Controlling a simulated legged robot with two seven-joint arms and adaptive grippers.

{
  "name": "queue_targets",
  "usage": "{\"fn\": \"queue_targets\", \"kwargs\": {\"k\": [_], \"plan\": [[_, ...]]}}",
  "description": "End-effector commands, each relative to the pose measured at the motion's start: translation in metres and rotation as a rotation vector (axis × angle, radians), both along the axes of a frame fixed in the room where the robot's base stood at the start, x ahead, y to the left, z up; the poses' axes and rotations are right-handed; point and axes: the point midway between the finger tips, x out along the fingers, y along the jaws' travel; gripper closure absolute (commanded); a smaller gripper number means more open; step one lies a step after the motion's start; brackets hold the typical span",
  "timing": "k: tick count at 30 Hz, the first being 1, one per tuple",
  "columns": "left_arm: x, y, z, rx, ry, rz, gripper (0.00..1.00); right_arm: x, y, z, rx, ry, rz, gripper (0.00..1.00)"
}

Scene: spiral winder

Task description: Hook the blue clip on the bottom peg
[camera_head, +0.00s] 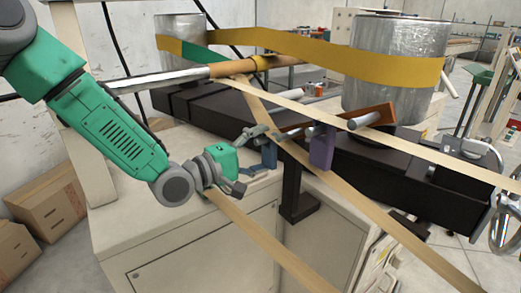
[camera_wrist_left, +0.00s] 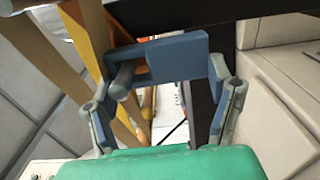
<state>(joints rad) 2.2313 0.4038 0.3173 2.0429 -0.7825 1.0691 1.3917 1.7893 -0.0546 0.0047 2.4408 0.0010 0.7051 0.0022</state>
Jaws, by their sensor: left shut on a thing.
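The blue clip (camera_head: 269,156) is in my left gripper (camera_head: 255,158), in front of the black beam. In the left wrist view, the blue clip (camera_wrist_left: 178,60) spans the two fingers of the left gripper (camera_wrist_left: 165,97), which are shut on its ends. A short grey peg (camera_wrist_left: 121,80) shows close to the clip's left part there; I cannot tell whether they touch. In the head view, a purple clip (camera_head: 321,147) hangs right of the blue clip, near an orange-brown bar (camera_head: 378,113) with a grey peg (camera_head: 364,121). My right gripper is not in view.
Tan strips (camera_head: 355,205) run diagonally past the clips. A black beam (camera_head: 205,105) and post (camera_head: 293,185) stand close to the gripper. Wrapped rolls (camera_head: 395,65) with a yellow band stand behind. Cardboard boxes (camera_head: 45,208) sit at left.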

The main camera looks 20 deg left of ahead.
Motion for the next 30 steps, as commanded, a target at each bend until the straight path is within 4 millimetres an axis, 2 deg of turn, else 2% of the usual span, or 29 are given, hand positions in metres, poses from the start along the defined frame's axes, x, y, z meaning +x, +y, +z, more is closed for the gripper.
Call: {"fn": "queue_targets", "kwargs": {"k": [4,5,6,7,15,19,30], "plan": [[0.000,0.000,0.000,-0.001,-0.001,0.000,0.63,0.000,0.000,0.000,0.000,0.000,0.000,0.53],[0.000,0.000,0.000,-0.001,-0.001,0.000,0.18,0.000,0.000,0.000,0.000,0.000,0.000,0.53],[0.000,0.000,0.000,-0.001,-0.001,0.000,0.04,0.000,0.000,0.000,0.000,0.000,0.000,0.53],[0.000,0.000,0.000,-0.001,-0.001,0.000,0.01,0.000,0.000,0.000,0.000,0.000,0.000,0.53],[-0.001,0.001,0.000,0.000,0.000,0.000,0.01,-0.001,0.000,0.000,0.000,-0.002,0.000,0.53],[-0.008,0.007,0.000,-0.001,0.001,0.002,0.01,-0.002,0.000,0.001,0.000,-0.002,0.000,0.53],[-0.066,0.054,-0.001,-0.003,0.001,0.003,0.01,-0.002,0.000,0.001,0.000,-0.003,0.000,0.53]]}}
